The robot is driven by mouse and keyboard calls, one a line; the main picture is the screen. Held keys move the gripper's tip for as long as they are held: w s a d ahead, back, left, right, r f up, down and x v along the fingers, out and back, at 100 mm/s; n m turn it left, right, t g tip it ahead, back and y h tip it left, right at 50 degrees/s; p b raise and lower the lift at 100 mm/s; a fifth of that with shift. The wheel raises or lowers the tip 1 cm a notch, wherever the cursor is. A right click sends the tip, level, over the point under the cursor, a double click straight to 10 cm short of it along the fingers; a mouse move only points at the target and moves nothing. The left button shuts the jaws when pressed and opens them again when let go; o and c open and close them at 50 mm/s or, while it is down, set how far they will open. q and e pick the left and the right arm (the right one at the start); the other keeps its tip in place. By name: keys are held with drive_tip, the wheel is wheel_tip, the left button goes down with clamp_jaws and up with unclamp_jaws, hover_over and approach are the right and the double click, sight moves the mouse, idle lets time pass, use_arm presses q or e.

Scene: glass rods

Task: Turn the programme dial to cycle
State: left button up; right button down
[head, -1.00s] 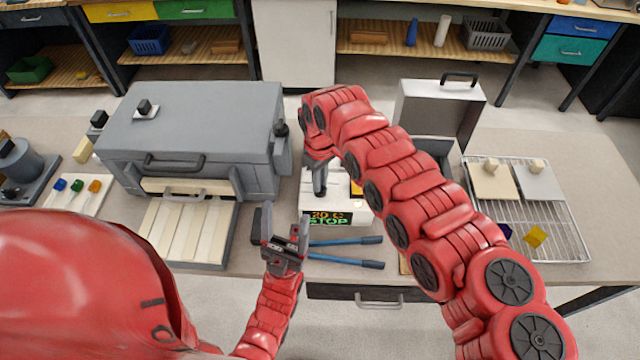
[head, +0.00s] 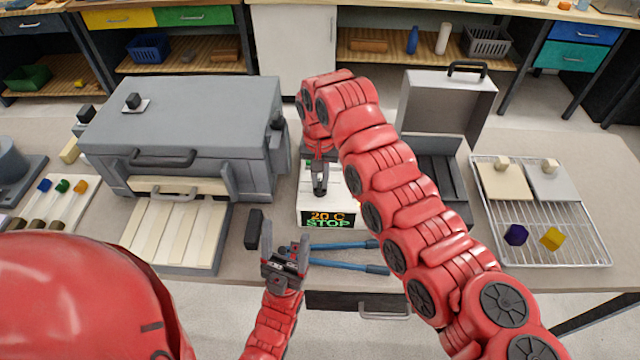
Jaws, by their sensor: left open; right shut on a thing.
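A white control box (head: 311,209) stands on the bench. Its display (head: 328,219) reads "20 C" in orange above "STOP" in green. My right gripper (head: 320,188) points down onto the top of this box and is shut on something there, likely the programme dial. The dial is hidden by the fingers and the red arm, so its pointer cannot be read. My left gripper (head: 287,254) is open and empty, in front of the box near the bench's front edge.
A grey kiln (head: 190,120) stands left, with a slatted tray (head: 178,234) before it. Blue-handled tongs (head: 345,257) lie just right of my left gripper. An open metal case (head: 445,105) and a wire rack (head: 575,225) are at right.

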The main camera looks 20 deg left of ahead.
drive_tip(key=shift+f+m, duration=0.15)
drive_tip(key=shift+m, duration=1.75)
drive_tip(key=shift+m+p, duration=0.5)
drive_tip(key=shift+m, duration=1.4)
drive_tip(key=c, duration=0.9)
unclamp_jaws()
drive_tip(key=shift+r, duration=0.25)
